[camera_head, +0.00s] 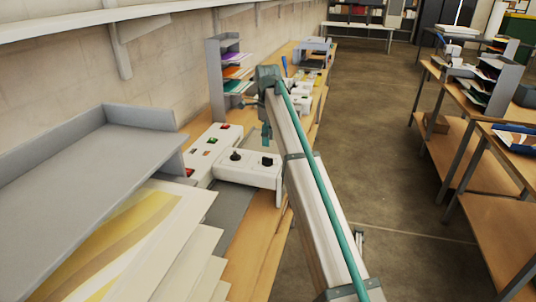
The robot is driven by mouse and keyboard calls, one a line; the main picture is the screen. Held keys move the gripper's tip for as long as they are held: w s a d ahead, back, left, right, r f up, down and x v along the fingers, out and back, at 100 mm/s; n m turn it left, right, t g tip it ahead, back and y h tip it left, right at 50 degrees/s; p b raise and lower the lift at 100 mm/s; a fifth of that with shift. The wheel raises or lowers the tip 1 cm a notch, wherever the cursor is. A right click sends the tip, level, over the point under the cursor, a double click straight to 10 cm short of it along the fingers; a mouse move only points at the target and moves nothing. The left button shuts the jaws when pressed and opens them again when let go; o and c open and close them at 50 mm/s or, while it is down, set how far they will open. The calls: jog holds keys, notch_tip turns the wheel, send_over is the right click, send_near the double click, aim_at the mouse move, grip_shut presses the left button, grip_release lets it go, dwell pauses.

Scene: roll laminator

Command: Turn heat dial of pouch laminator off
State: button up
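The pouch laminator appears to be the white machine (247,168) on the left bench, below the end of my arm. Two dark knobs stand on its top, a left knob (235,155) and a right knob (267,161). I cannot tell which is the heat dial or how either is set. My gripper (265,141) points down above and slightly behind the right knob in the picture, seemingly apart from it. It is small, and its finger opening cannot be made out.
A white panel with red and green buttons (209,141) adjoins the machine. A grey tray (85,165) and large printed sheets (125,245) lie in front at left. A paper sorter (216,75) stands behind. The floor (375,150) at right is clear.

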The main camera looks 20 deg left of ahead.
aim_at(268, 160)
notch_tip(268, 160, down, 8)
jog(key=shift+r+p, duration=0.15)
jog(key=shift+p, duration=0.85)
grip_shut()
